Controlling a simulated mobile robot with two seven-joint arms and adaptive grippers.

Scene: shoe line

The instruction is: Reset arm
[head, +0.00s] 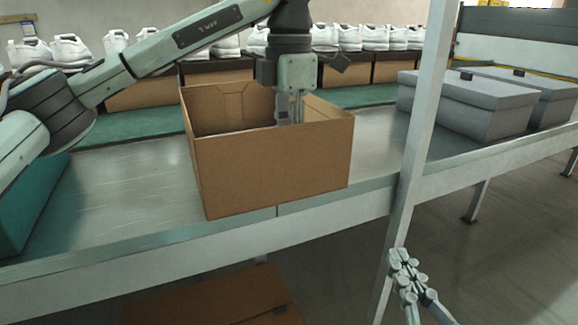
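My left arm comes in from the left, and its gripper (290,112) points down into the open brown cardboard box (275,170). Its fingers look close together inside the box opening. The front wall hides the lower inside of the box, so I cannot tell whether they hold anything. My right gripper (402,262) is at the lower right, in front of the line and away from the box. Its fingers lie close together, with nothing seen between them.
The box stands on a metal conveyor line (130,185). Grey lidded boxes (465,105) sit at the right. White shoes (348,38) stand along the back. Another brown box (215,300) is below the line.

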